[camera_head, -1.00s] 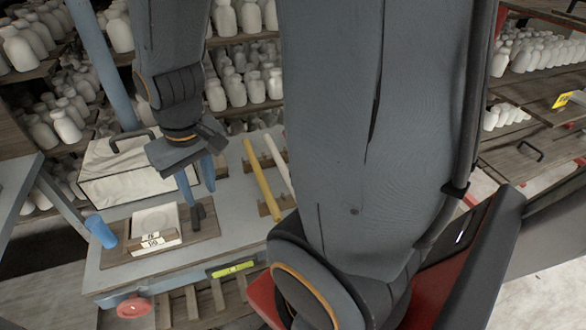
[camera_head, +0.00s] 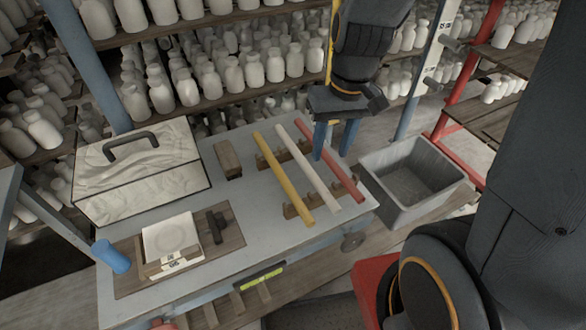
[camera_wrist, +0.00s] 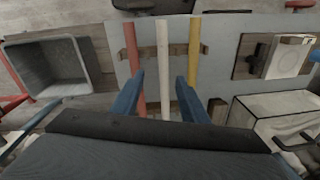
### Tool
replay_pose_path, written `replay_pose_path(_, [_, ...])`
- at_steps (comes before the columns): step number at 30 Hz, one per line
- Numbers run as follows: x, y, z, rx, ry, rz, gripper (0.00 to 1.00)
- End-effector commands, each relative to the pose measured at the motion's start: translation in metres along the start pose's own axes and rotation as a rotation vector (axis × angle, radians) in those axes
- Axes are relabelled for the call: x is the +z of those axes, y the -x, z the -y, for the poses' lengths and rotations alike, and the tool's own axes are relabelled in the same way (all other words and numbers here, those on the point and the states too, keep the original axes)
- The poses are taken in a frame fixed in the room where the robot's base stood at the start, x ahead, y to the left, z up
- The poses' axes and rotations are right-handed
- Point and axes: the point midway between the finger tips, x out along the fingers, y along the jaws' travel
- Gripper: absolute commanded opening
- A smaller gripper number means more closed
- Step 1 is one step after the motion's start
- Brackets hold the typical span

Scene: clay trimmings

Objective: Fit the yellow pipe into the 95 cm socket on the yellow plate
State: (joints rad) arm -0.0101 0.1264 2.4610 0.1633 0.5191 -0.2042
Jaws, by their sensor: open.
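The yellow pipe (camera_head: 283,178) lies on wooden rests on the grey bench, left of the white and red pipes. It also shows in the wrist view (camera_wrist: 194,48), just right of the right finger. My gripper (camera_head: 335,141) is open and empty, at the bench's far right side near the red pipe's far end. In the wrist view my gripper (camera_wrist: 158,82) has the white pipe between its fingers in the picture, and I cannot tell its height above it. A narrow yellow upright strip stands behind my wrist; I cannot tell whether it is the yellow plate. No 95 cm socket is readable.
The white pipe (camera_head: 308,165) and red pipe (camera_head: 328,160) lie beside the yellow one. A grey bin (camera_head: 408,205) stands right of the bench. A white box (camera_head: 140,178) and a board (camera_head: 135,280) with a tile are at left. Bottle shelves stand behind. A pale marked panel (camera_head: 433,62) is upright at right.

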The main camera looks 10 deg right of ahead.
Motion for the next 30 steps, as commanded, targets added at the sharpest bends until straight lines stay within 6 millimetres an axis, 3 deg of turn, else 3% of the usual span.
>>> replay_pose_path(6, [-0.044, -0.03, 0.039, -0.192, 0.118, 0.088, 0.4])
replay_pose_path(11, [-0.065, -0.039, 0.059, -0.293, 0.178, 0.096, 0.4])
replay_pose_path(30, [-0.065, -0.094, 0.079, -0.319, 0.193, 0.097, 0.4])
